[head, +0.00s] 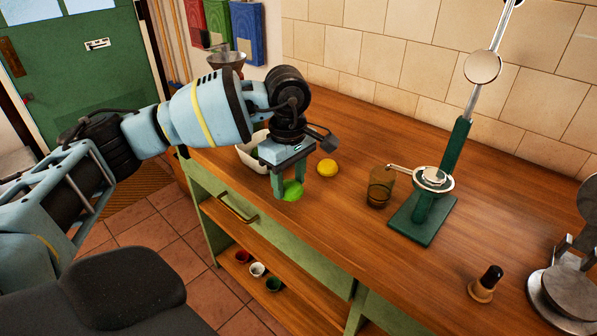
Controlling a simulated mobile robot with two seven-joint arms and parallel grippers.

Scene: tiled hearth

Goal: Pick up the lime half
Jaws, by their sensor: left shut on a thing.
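The lime half (292,190) is a bright green piece at the wooden counter, low between the fingers of my left gripper (290,187). The left gripper points down and is shut on the lime half. I cannot tell whether the lime half touches the counter. My right gripper is not in view.
A yellow lemon half (327,168) lies just right of the left gripper. A white bowl (250,155) stands behind it, partly hidden. A brown glass (380,187) and a green lever press (424,215) stand to the right. The front middle of the counter (370,240) is clear.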

